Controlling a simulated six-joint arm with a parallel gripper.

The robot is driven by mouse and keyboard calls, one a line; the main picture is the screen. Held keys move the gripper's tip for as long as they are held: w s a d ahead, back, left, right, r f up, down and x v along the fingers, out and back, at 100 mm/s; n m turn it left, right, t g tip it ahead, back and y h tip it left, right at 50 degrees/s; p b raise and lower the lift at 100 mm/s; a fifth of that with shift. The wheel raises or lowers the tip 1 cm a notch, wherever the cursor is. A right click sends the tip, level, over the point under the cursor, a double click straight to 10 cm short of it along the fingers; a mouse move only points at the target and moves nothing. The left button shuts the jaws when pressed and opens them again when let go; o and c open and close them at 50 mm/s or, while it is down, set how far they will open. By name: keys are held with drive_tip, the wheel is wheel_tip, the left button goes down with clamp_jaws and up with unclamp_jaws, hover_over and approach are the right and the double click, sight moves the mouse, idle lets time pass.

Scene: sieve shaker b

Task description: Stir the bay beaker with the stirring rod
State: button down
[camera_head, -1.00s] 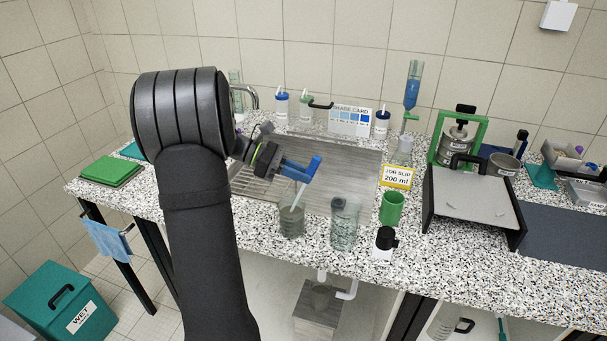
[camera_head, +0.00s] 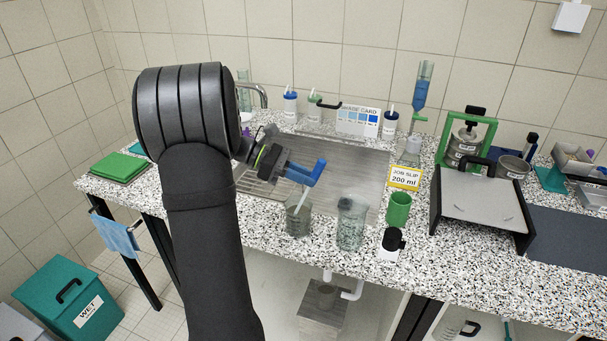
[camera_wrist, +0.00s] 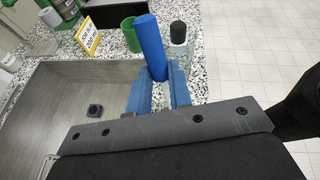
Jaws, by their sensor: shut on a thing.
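My gripper (camera_head: 305,175) is shut on the blue handle of the stirring rod (camera_head: 301,201). The pale rod slants down from the handle into a clear beaker (camera_head: 298,226) with murky grey content, on the counter's front part. The rod's lower end is inside this beaker; its exact tip is hard to make out.
The steel sink (camera_head: 350,170) lies behind the beakers. A black-sided tray (camera_head: 478,198) is farther right. The shade card (camera_head: 358,121) stands at the back.

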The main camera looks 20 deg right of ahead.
drive_tip(key=shift+s, duration=0.2)
drive_tip(key=shift+s+d, duration=0.25)
drive_tip(key=shift+d, duration=0.3)
drive_tip(key=shift+w+d, duration=0.4)
drive_tip(key=shift+d, duration=0.1)
drive_tip(key=shift+w+a, duration=0.1)
drive_tip(key=shift+w, duration=0.05)
